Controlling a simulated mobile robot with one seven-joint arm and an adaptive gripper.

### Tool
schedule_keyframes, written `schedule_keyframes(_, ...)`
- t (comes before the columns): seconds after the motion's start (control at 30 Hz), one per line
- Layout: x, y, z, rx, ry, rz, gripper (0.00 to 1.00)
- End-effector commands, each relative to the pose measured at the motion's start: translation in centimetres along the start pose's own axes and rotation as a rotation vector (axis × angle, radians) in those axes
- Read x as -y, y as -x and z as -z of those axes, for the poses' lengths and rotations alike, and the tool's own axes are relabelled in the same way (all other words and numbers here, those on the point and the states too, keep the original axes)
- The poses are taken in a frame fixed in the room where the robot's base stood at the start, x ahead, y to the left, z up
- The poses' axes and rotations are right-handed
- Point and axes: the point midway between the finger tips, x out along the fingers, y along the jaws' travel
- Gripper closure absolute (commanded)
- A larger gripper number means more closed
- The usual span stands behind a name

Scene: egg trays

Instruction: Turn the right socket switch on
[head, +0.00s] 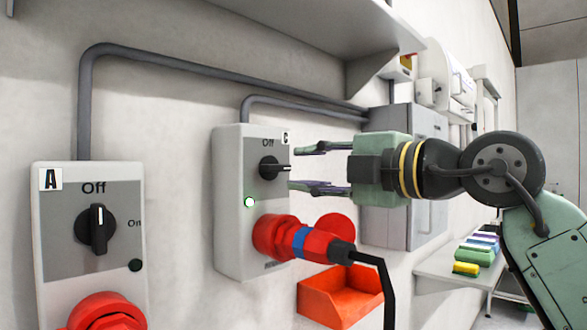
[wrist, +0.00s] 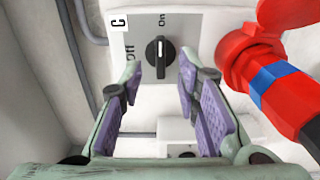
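The right socket box (head: 228,235), labelled C, is on the wall with a black rotary switch (head: 272,168). Its white mark points right in the head view, away from "Off". In the wrist view the switch (wrist: 159,58) has its mark pointing up, on the side of "On". A small lamp (head: 250,202) on this box looks lit. A red plug (head: 300,242) with a blue band sits in its socket. My gripper (head: 294,167) is open and empty, facing the switch, one finger above and one below its level. The fingertips look apart from the knob.
The left socket box A (head: 60,240) has its switch (head: 97,229) upright at "Off" and a dark lamp. A black cable hangs from the plug beside an orange bin (head: 340,298). A shelf (head: 330,30) overhangs above. A grey cabinet (head: 425,210) stands behind my gripper.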

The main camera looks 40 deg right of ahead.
Motion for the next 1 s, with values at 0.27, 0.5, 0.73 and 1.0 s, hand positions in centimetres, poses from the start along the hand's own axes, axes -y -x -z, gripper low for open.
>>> schedule_keyframes(0.27, 0.1, 2.8, 0.0, 0.000, 0.001, 0.002, 0.70)
schedule_keyframes(0.5, 0.1, 2.9, 0.0, -0.001, 0.001, 0.002, 0.70)
schedule_keyframes(0.73, 0.0, 2.9, 0.0, -0.001, 0.001, 0.001, 0.70)
schedule_keyframes(1.0, 0.0, 2.9, 0.0, 0.000, 0.000, 0.001, 0.70)
